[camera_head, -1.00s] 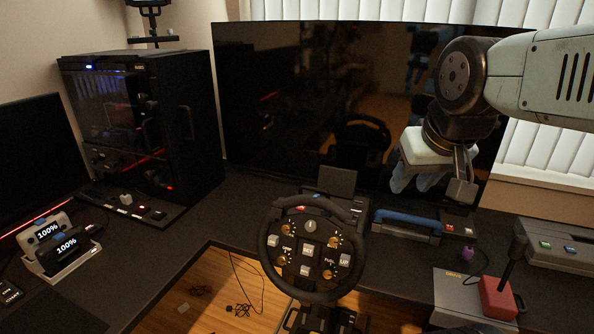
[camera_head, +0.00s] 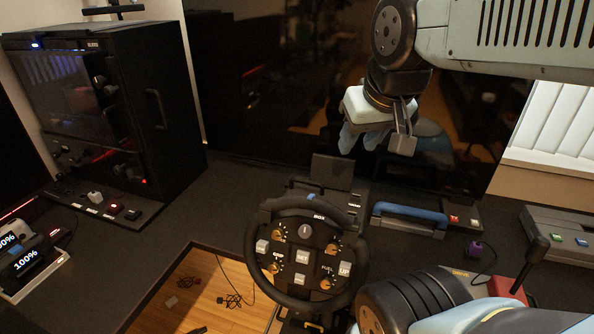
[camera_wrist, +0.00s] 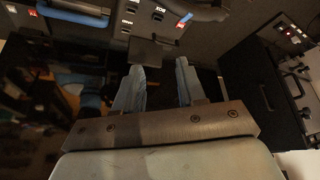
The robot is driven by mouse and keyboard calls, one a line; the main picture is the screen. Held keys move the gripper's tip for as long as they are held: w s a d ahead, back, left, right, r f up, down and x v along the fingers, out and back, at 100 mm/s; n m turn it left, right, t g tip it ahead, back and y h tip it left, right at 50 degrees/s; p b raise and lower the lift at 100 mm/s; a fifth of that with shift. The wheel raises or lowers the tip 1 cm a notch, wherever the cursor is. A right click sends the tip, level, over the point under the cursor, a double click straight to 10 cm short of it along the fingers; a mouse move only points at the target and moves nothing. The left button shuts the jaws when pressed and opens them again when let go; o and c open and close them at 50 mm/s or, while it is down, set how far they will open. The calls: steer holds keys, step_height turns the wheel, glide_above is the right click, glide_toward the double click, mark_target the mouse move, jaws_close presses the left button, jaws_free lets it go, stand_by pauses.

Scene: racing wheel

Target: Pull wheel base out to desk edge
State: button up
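The black racing wheel (camera_head: 318,232) stands at the front edge of the desk, with labelled buttons and orange knobs on its face. The dark wheel base (camera_head: 352,200) is behind it, partly hidden by the rim; its switch panel (camera_wrist: 150,14) shows at the top of the wrist view. A dark square plate (camera_head: 331,171) rises at its back. My gripper (camera_head: 362,140) hangs above and behind the base, in front of the large monitor. In the wrist view its two fingers (camera_wrist: 160,82) are apart with nothing between them. It touches nothing that I can see.
A blue-handled item (camera_head: 408,217) lies right of the base. The large dark monitor (camera_head: 250,90) stands behind. A black cabinet (camera_head: 150,110) is at left, a grey control box (camera_head: 565,240) at right. The desk (camera_head: 235,195) is bare left of the base.

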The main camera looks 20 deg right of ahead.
steer(key=w+a+f+n+g, duration=0.25)
steer(key=w+n, duration=0.35)
steer(key=w, duration=0.7)
steer(key=n+g+h, duration=0.1)
steer(key=n, duration=0.4)
glide_toward(302, 181)
steer(key=x, duration=0.8)
steer(key=shift+w+d, duration=0.1)
steer(key=shift+w, duration=0.05)
steer(key=shift+c, duration=0.5)
jaws_close()
